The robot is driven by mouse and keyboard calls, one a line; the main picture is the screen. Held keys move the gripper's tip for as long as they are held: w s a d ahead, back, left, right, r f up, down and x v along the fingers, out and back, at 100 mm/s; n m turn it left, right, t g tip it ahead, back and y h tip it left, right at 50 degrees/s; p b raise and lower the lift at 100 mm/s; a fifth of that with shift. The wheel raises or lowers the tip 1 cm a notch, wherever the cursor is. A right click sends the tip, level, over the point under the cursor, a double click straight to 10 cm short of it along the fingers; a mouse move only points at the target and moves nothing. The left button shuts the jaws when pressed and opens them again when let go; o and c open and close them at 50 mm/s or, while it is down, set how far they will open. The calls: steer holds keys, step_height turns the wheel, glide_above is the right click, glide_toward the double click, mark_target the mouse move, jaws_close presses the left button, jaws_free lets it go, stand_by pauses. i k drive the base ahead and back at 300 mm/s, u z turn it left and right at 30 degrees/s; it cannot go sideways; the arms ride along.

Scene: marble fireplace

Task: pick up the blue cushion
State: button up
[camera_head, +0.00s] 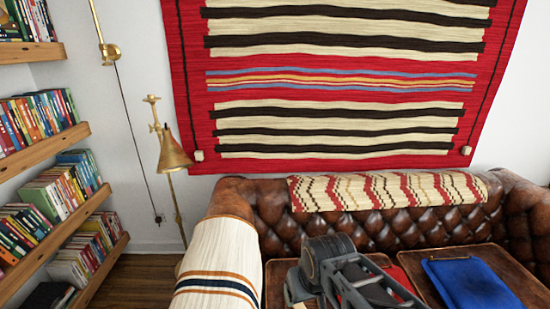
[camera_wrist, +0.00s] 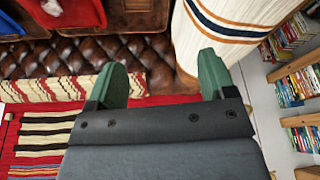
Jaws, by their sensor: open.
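The blue cushion (camera_head: 472,283) lies flat on the right seat of the brown leather sofa (camera_head: 385,233) in the head view, cut off by the bottom edge. A blue corner of it shows at the top left of the wrist view (camera_wrist: 10,24). My gripper (camera_wrist: 162,78) is open and empty, its two green fingers apart over the sofa's tufted back near the striped arm. In the head view my arm reaches over the left seat, left of the cushion and apart from it; the fingertips cannot be made out there.
A cream striped throw (camera_head: 220,262) covers the sofa's left arm. A zigzag throw (camera_head: 390,191) hangs over the backrest. A red cloth (camera_wrist: 80,12) lies on the seat beside the blue cushion. A brass lamp (camera_head: 172,155) and bookshelves (camera_head: 45,140) stand left.

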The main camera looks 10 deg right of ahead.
mark_target(462, 283)
steer(key=z, duration=0.25)
steer(key=k, duration=0.9)
steer(key=z, duration=1.45)
steer(key=i, duration=0.6)
steer(key=u, duration=4.05)
steer(key=k, duration=2.2)
steer(key=z, duration=0.15)
